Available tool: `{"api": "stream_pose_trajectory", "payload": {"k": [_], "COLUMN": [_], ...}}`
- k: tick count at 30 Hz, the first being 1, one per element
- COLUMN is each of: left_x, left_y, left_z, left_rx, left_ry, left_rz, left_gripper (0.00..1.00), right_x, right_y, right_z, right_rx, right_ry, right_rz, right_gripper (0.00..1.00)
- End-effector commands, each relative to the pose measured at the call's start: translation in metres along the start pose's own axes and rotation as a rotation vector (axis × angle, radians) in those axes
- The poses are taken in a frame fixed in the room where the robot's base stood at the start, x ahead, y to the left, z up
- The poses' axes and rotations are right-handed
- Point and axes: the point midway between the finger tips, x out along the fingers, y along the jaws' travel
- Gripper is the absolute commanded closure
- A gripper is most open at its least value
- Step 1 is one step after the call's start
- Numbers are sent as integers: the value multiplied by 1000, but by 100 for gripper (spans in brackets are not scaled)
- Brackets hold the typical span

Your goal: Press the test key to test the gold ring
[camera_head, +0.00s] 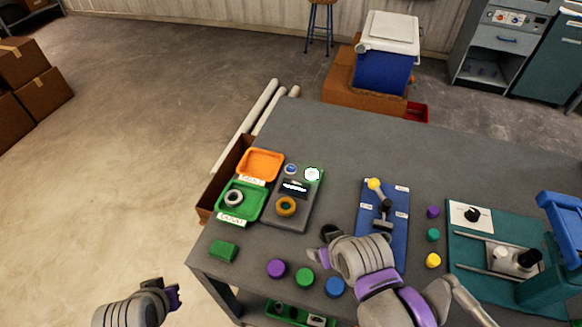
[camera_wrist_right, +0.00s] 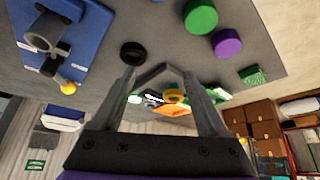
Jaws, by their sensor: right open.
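The gold ring (camera_head: 286,206) lies on the near end of a grey tester (camera_head: 271,222); it also shows between my fingers in the right wrist view (camera_wrist_right: 174,97). The tester has a small lit display (camera_head: 294,188), a round blue key (camera_head: 291,169) and a glowing white-green lamp (camera_head: 312,174). My right gripper (camera_wrist_right: 165,80) is open and empty, pointing toward the tester from a distance. In the head view its fingers are mostly hidden by its own wrist. My left gripper (camera_head: 172,296) hangs off the table's left side, its jaw gap unclear.
Left of the tester are an orange tray (camera_head: 262,153) and a green tray (camera_head: 250,217) holding a silver ring (camera_head: 234,198). A black ring (camera_head: 328,231) lies by my right gripper. Purple, green and blue discs line the front. A blue lever board (camera_head: 399,215) stands right.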

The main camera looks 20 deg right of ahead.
Motion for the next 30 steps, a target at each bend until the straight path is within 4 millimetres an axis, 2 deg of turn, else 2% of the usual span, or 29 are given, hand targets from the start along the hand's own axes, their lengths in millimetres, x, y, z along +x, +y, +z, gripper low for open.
{"api": "stream_pose_trajectory", "payload": {"k": [1, 2, 12, 30], "left_x": [0, 0, 0, 0], "left_y": [0, 0, 0, 0], "left_z": [0, 0, 0, 0], "left_rx": [0, 0, 0, 0], "left_ry": [0, 0, 0, 0], "left_rz": [0, 0, 0, 0], "left_gripper": [100, 100, 100, 100], "right_x": [0, 0, 0, 0], "right_y": [0, 0, 0, 0], "right_z": [0, 0, 0, 0], "right_rx": [0, 0, 0, 0], "right_ry": [0, 0, 0, 0], "right_rz": [0, 0, 0, 0], "right_gripper": [34, 40, 100, 100]}}
